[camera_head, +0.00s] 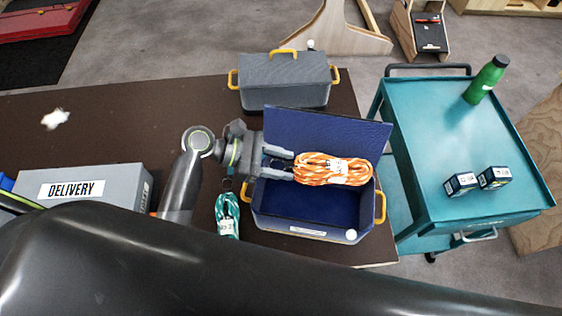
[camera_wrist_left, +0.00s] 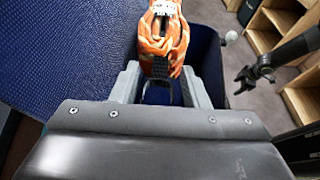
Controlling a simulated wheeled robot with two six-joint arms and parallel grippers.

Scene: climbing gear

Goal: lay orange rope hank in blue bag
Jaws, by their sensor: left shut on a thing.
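The orange rope hank (camera_head: 333,169) has a white label band around its middle. My left gripper (camera_head: 291,165) is shut on its left end and holds it over the opening of the blue bag (camera_head: 310,238). The bag stands open on the brown table, its lid (camera_head: 330,130) raised at the back, with yellow handles at its sides. In the left wrist view the orange rope hank (camera_wrist_left: 160,40) lies between the fingers of my left gripper (camera_wrist_left: 160,90), with the bag's blue interior beneath.
A teal rope hank (camera_head: 228,215) lies left of the bag. A closed grey bag (camera_head: 285,82) stands behind it. A grey delivery box (camera_head: 98,186) is on the left. A teal cart (camera_head: 450,130) with a green bottle (camera_head: 486,80) and two small boxes stands at the right.

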